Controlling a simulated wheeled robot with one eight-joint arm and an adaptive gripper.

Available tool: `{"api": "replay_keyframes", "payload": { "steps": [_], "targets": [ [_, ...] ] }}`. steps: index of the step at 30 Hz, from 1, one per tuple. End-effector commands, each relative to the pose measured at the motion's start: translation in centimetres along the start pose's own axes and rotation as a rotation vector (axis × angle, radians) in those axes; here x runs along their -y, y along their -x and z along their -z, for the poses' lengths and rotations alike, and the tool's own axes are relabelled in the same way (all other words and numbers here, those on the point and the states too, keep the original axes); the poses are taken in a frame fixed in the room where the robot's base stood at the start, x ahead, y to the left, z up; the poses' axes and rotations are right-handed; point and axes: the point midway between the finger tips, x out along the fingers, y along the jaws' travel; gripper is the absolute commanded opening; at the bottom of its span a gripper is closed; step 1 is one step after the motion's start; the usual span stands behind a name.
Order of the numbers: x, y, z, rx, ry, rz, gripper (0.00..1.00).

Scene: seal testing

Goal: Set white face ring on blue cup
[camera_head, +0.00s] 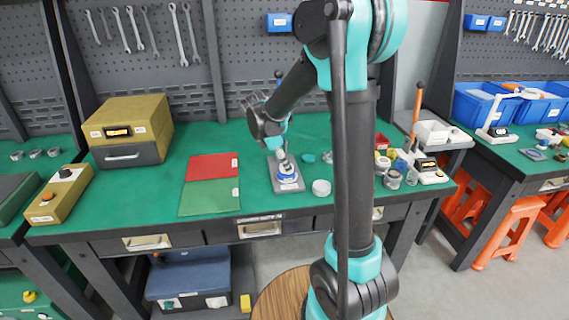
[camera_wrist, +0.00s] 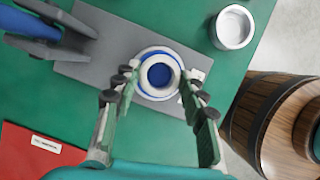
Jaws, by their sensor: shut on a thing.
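The white face ring (camera_wrist: 145,74) is between the fingertips of my gripper (camera_wrist: 162,76) in the wrist view. The blue cup (camera_wrist: 161,75) shows through the ring's opening and as a blue band around it. From above the two look nearly concentric; I cannot tell whether the ring touches the cup. In the head view the blue cup (camera_head: 287,176) stands on a grey plate (camera_head: 290,187), with my gripper (camera_head: 281,156) pointing down just above it. The ring is hard to make out there.
The grey plate carries a blue-handled press (camera_wrist: 40,30) beside the cup. A round white-rimmed container (camera_wrist: 233,27) stands to the right. A red and green mat (camera_head: 210,183) lies left, with a yellow box (camera_head: 128,128) beyond. Jars and a small device crowd the right.

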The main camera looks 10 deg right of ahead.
Motion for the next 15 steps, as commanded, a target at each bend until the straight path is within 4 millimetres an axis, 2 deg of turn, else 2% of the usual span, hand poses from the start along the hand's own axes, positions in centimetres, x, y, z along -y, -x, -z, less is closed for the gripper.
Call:
{"api": "replay_keyframes", "payload": {
  "steps": [15],
  "targets": [
    [-0.02, -0.52, 0.22, 0.0, 0.0, 0.0, 0.26]
  ]
}}
